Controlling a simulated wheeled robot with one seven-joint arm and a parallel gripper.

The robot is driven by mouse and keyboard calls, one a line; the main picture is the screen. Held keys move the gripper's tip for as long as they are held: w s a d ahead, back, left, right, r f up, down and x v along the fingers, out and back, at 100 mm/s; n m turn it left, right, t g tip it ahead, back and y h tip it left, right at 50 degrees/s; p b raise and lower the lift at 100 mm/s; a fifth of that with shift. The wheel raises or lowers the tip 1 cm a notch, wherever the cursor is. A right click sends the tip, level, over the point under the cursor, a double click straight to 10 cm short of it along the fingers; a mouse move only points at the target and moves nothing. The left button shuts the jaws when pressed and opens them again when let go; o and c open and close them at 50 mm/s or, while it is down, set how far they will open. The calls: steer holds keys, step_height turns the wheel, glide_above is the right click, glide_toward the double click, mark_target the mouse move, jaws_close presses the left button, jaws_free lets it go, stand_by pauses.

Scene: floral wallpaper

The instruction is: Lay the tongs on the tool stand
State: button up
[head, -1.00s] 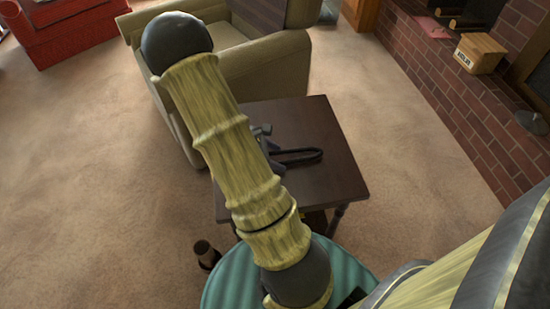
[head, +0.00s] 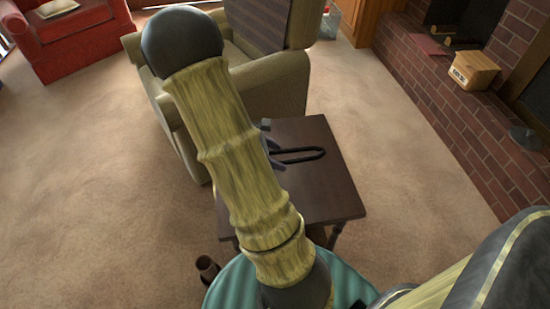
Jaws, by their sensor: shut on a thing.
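Black tongs (head: 303,154) show as a long, narrow loop over the dark wooden side table (head: 325,185), pointing right in the head view. Their left end runs behind my arm. My gripper (head: 266,153) is mostly hidden behind my own arm, with only a dark sliver of it showing. It is shut on the tongs. I cannot tell how high the tongs are above the tabletop. I cannot pick out a tool stand; my arm covers the left part of the tabletop.
A beige armchair (head: 262,100) stands just behind the table. A round teal seat (head: 232,285) is at the near side, with a small brown object (head: 207,267) on the carpet beside it. A brick hearth (head: 450,120) with a cardboard box (head: 474,69) is at right.

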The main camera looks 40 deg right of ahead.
steer(key=shift+a, duration=0.1)
stand_by(0.8)
steer(key=w+a+n+t+p, duration=0.1)
steer(key=p, duration=0.1)
steer(key=w+a+n+t+h+p, duration=0.1)
steer(key=a+n+p, duration=0.1)
steer(key=p, duration=0.1)
steer(key=w+a+n+t+p, duration=0.1)
steer(key=w+a+n+p, duration=0.1)
steer(key=p, duration=0.1)
steer(key=shift+a+r+t, duration=0.15)
steer(key=shift+a+t, duration=0.1)
steer(key=shift+t, duration=0.15)
steer(key=w+a+r+n+t+y+p, duration=0.4)
steer(key=a+r+n+p, duration=0.4)
steer(key=p, duration=0.4)
steer(key=w+a+r+n+t+y+p, duration=0.4)
steer(key=w+a+r+n+t+p, duration=0.2)
steer(key=w+a+r+n+p, duration=0.2)
step_height(320, 180, up, 2)
steer(key=w+n+p, duration=0.1)
steer(key=n+p, duration=0.2)
steer(key=shift+w+a+y+p, duration=0.2)
steer(key=shift+a+y+p, duration=0.1)
steer(key=shift+p, duration=0.1)
steer(key=s+f, duration=0.4)
steer(key=f, duration=0.1)
steer(key=shift+s+f, duration=0.2)
